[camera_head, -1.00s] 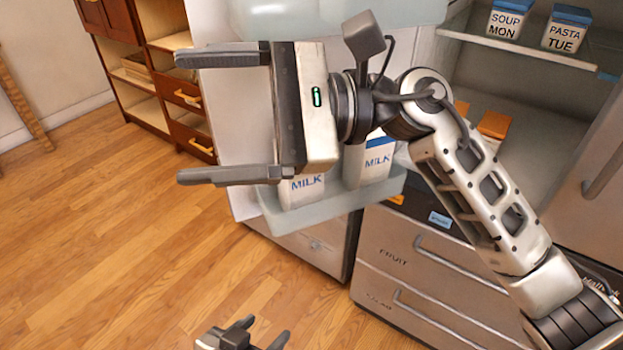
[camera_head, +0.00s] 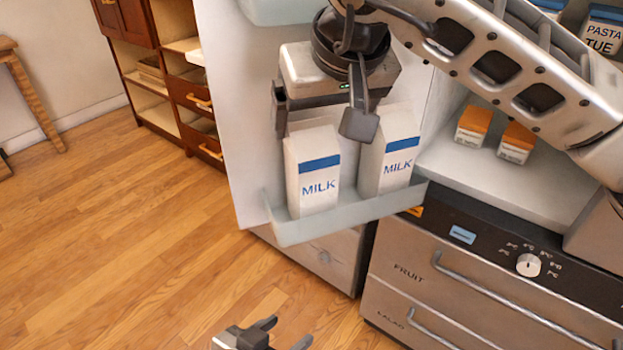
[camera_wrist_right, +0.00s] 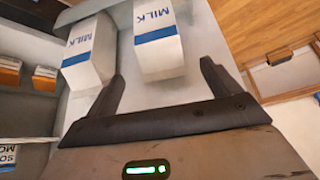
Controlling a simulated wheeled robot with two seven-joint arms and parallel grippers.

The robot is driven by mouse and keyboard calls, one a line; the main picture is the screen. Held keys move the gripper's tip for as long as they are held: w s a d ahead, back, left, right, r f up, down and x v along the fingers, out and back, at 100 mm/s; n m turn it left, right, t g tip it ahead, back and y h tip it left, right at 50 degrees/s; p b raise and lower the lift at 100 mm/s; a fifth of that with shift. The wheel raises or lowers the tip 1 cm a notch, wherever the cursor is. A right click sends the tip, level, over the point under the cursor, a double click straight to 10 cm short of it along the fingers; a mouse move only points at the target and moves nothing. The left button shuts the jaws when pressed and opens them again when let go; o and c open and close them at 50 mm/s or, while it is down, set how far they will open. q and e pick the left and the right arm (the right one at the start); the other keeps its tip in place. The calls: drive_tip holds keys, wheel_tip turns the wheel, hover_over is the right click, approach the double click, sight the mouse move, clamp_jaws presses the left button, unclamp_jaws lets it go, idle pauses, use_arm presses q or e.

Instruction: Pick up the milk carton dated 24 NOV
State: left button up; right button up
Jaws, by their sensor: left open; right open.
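Two white milk cartons with blue bands stand upright side by side in the fridge door shelf. The left carton (camera_head: 318,190) and the right carton (camera_head: 394,170) both read MILK; no date is legible on either. My right gripper (camera_head: 318,115) is open above and behind the cartons, pointing down towards them. In the right wrist view its two fingers (camera_wrist_right: 160,78) spread at the near end of one carton (camera_wrist_right: 158,40), which lies in line with the gap. The other carton (camera_wrist_right: 90,50) is outside the left finger. My left gripper (camera_head: 270,335) is open and empty, low over the floor.
The pale door shelf (camera_head: 345,217) has a low front rim. An upper door bin (camera_head: 275,10) hangs above. Orange-topped cartons (camera_head: 495,133) stand inside the fridge, above the fruit drawer (camera_head: 450,275). A wooden cabinet (camera_head: 150,70) stands behind; open floor lies left.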

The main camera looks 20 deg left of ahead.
sight(313, 138)
drive_tip(key=x, duration=0.8)
drive_tip(key=shift+a+f+p, duration=0.1)
drive_tip(key=shift+f+p, duration=0.25)
drive_tip(key=c, duration=1.8)
drive_tip(key=shift+r, duration=0.1)
clamp_jaws()
